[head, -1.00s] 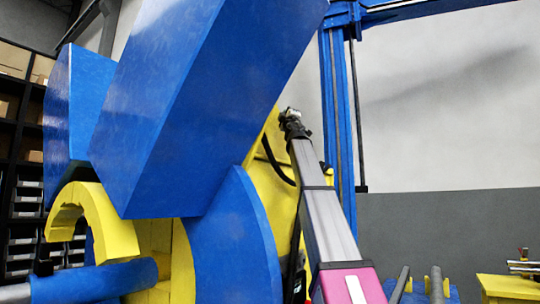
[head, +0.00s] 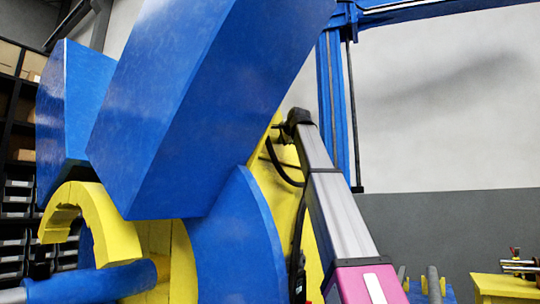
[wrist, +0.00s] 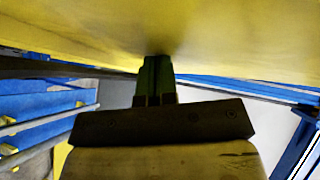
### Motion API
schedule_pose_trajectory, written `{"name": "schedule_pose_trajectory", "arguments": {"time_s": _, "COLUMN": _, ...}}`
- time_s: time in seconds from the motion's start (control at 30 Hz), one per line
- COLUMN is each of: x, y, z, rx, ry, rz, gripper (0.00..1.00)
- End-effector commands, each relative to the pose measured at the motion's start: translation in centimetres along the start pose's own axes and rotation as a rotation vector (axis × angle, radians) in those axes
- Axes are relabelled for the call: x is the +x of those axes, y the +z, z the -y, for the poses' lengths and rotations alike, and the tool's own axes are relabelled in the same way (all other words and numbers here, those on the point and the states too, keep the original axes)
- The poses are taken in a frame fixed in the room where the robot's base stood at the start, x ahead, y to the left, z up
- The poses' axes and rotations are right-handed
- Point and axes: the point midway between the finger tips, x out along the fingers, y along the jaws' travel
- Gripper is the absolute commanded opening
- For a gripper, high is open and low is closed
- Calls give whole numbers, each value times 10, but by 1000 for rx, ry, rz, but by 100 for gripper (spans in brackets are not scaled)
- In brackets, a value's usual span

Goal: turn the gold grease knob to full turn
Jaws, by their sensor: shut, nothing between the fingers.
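I cannot make out the gold grease knob in either view. The big blue tilting body of the positioner (head: 200,110) fills the left and middle of the head view. A yellow part of the machine (head: 287,205) shows behind it. In the wrist view a broad yellow surface (wrist: 80,35) spans the top. My gripper (wrist: 157,64) is shut and empty, with its tips up close to the underside of that surface; I cannot tell whether they touch. In the head view my arm reaches up to the yellow part, and the fingertips there are too small or hidden to tell.
A yellow curved bracket (head: 95,215) and a blue cylinder (head: 95,282) stand at lower left. A blue post (head: 335,110) rises behind my arm. A yellow table (head: 500,288) is at lower right. Dark shelves with bins line the far left. Open room shows right of my arm.

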Motion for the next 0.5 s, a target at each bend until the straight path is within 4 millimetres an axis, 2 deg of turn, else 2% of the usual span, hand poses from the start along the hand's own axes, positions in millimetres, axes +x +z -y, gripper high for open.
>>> {"name": "schedule_pose_trajectory", "arguments": {"time_s": 0.1, "x": -2, "y": 22, "z": -1, "rx": 95, "ry": 31, "rz": 109, "gripper": 0}}
{"name": "schedule_pose_trajectory", "arguments": {"time_s": 0.27, "x": -1, "y": 33, "z": -2, "rx": 140, "ry": 49, "rz": 162, "gripper": 0}}
{"name": "schedule_pose_trajectory", "arguments": {"time_s": 0.37, "x": 7, "y": 35, "z": -2, "rx": 141, "ry": 49, "rz": 164, "gripper": 0}}
{"name": "schedule_pose_trajectory", "arguments": {"time_s": 0.5, "x": 29, "y": 38, "z": -2, "rx": 140, "ry": 49, "rz": 163, "gripper": 0}}
